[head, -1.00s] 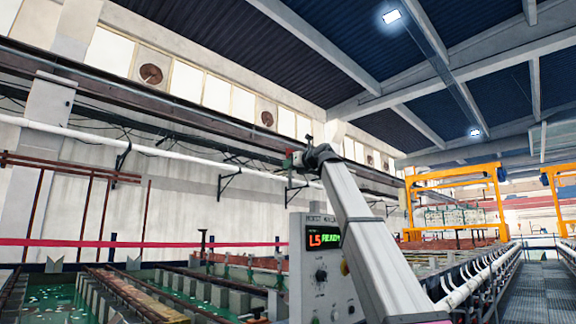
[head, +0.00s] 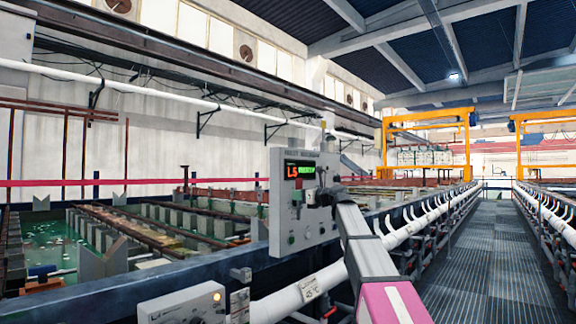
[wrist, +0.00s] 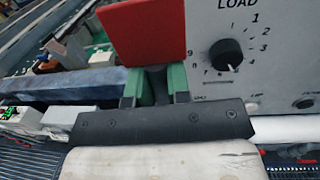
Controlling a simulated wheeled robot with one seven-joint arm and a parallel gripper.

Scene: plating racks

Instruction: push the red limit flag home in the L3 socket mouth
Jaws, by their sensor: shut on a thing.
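The red limit flag (wrist: 146,32) is a flat red plate at the top of the wrist view. My gripper (wrist: 155,84) has its green fingertips shut on the flag's lower end. The flag stands up above the jaws, just left of the grey control panel (wrist: 275,70) and overlapping its left edge. In the head view my arm reaches to the front of the grey control box (head: 285,220), whose display (head: 300,171) shows a red L5. The flag cannot be made out in the head view. I cannot identify the L3 socket mouth in either view.
A black numbered knob (wrist: 227,56) under the word LOAD is right of the flag. A small grey box marked L4 (head: 185,306) stands low in front. White pipe (head: 310,288) runs along the tank line. The grated walkway (head: 490,255) at right is clear.

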